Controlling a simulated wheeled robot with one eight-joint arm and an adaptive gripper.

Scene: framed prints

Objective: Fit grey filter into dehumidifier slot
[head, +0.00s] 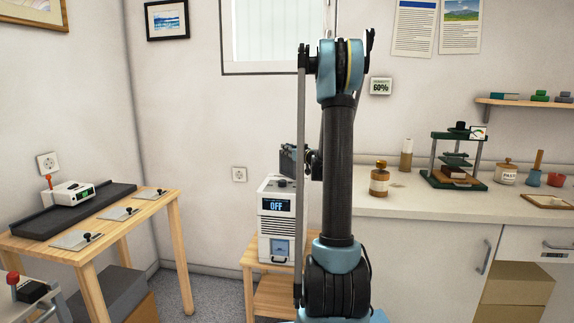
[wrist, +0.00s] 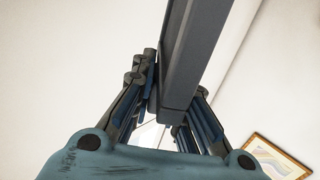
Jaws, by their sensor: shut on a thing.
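The dehumidifier (head: 268,232) is a white box on a low wooden stand, with a display reading OFF. The grey filter (head: 288,161) shows as a dark upright panel just above the dehumidifier's top in the head view. Whether it touches the top or has entered the slot, I cannot tell. My gripper (head: 313,162) is at the filter's right side, partly hidden by my arm. In the wrist view my gripper (wrist: 172,112) is shut on the filter (wrist: 190,65), which runs up between the fingers as a long grey bar. The slot is not clearly visible.
The wooden stand (head: 255,258) has a lower shelf. A wooden table (head: 160,208) with a dark tray and several small plates stands at left. A white counter (head: 415,205) at right holds a jar (head: 379,180) and a green press (head: 456,160). Floor shows between table and stand.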

